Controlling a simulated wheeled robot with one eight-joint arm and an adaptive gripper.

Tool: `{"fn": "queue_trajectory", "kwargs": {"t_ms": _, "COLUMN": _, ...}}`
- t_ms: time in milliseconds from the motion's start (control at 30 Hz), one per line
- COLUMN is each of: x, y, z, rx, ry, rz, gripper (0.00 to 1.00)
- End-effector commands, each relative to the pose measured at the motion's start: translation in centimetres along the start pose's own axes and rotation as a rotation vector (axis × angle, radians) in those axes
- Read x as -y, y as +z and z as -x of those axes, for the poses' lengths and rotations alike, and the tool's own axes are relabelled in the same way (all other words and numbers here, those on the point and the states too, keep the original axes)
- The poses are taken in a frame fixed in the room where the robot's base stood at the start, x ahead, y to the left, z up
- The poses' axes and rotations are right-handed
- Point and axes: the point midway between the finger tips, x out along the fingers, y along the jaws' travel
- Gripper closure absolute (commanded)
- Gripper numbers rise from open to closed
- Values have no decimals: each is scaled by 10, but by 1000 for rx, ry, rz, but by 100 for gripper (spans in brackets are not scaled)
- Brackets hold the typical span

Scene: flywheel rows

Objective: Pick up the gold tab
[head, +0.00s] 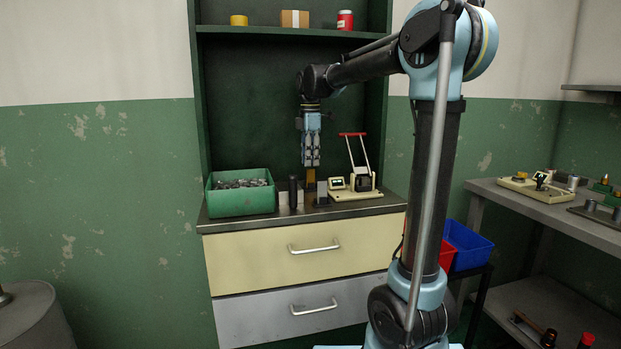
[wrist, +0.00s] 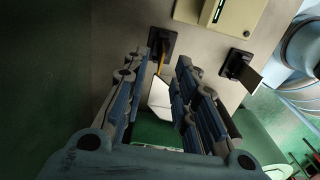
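The gold tab (head: 311,180) stands upright on the cabinet top, just below my gripper (head: 311,164) in the head view. In the wrist view the gold tab (wrist: 161,62) is a thin strip rising from a black base (wrist: 163,42). It shows in the gap between the fingers of my gripper (wrist: 157,68), near their tips. My gripper points down and is open, with a clear gap between its fingers. I cannot tell whether the fingertips reach down past the top of the tab.
A green bin (head: 241,202) of metal parts stands left, with a black cylinder (head: 293,190) beside it. A cream device (head: 355,194) with a red-handled lever stands right. A dark tab (wrist: 243,72) on its own base is close by. A white piece (wrist: 160,100) also shows.

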Motion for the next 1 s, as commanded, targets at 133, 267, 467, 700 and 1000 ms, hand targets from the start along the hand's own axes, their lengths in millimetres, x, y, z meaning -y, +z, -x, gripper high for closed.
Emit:
{"fn": "queue_trajectory", "kwargs": {"t_ms": 133, "x": 0, "y": 1, "z": -8, "rx": 0, "ry": 0, "rz": -1, "gripper": 74}}
{"fn": "queue_trajectory", "kwargs": {"t_ms": 267, "x": 0, "y": 1, "z": -23, "rx": 0, "ry": 0, "rz": -1, "gripper": 74}}
{"fn": "queue_trajectory", "kwargs": {"t_ms": 467, "x": -1, "y": 2, "z": -48, "rx": -1, "ry": -1, "rz": -2, "gripper": 74}}
{"fn": "queue_trajectory", "kwargs": {"t_ms": 700, "x": 0, "y": 2, "z": -55, "rx": -2, "ry": -2, "rz": -2, "gripper": 74}}
{"fn": "queue_trajectory", "kwargs": {"t_ms": 1000, "x": 0, "y": 2, "z": -55, "rx": -2, "ry": -2, "rz": -2, "gripper": 100}}
